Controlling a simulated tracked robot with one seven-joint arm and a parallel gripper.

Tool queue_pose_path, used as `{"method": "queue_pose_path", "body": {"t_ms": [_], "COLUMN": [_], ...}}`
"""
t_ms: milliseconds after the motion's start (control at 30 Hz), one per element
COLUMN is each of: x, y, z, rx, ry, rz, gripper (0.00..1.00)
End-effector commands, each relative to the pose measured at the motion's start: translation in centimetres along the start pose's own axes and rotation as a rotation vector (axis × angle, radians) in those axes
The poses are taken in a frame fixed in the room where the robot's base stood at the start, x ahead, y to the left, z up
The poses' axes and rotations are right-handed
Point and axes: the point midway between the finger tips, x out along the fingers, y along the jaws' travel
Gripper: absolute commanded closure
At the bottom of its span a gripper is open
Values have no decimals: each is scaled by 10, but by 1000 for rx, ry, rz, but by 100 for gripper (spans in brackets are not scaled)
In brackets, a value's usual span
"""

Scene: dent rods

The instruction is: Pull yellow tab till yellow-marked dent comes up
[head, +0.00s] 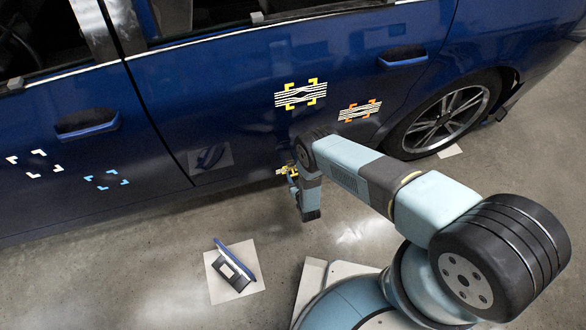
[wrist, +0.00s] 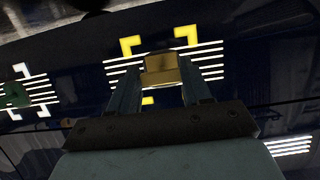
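In the wrist view, the yellow tab (wrist: 162,69) sits between the two fingertips of my gripper (wrist: 161,78). Both fingers appear to touch its sides, so the gripper looks shut on it. Behind the tab, yellow corner marks (wrist: 130,46) and white stripes show on the dark panel. In the head view, the yellow-marked dent (head: 301,94) is on the blue car's side, and its stripes bulge in the middle. My gripper (head: 289,172) is low against the car, below that mark; the arm partly hides it, with bits of yellow showing beside it.
The blue car (head: 225,110) fills the back. Orange (head: 359,110), white (head: 35,163) and light-blue (head: 107,180) marks are on its side. A blue-and-black device (head: 235,262) stands on a white sheet (head: 217,285) on the floor. A green item (wrist: 14,96) shows at the wrist view's left.

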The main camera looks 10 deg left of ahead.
Motion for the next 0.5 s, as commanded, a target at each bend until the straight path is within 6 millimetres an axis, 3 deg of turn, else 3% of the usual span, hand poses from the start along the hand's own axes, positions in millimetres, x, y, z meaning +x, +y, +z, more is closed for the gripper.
{"method": "queue_pose_path", "body": {"t_ms": [233,500], "x": [0,0], "y": [0,-1], "z": [0,-1], "rx": [0,0], "ry": [1,1], "rz": [-1,-1], "gripper": [28,27]}}
